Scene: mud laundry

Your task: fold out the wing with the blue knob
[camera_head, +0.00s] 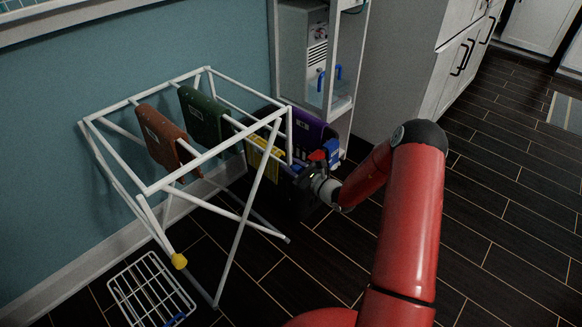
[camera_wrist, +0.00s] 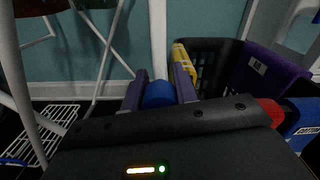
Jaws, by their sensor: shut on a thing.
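The white drying rack (camera_head: 165,181) stands by the blue wall, with a brown cloth (camera_head: 166,137) and a green cloth (camera_head: 203,118) hung on it. A yellow knob (camera_head: 179,261) sits low at its near left corner. In the wrist view the blue knob (camera_wrist: 159,94) is between the two purple-grey fingers of my gripper (camera_wrist: 160,90), which is shut on it. A white tube (camera_wrist: 157,40) rises right behind the knob. In the head view my gripper (camera_head: 308,180) is low at the rack's right end, and the blue knob is hidden there.
A dark basket (camera_wrist: 217,64) with yellow, purple and blue cloths stands close behind and right of my gripper. A red thing (camera_wrist: 272,112) is near it. A white wire rack (camera_head: 150,290) lies at the lower left. Dark floor is open at right.

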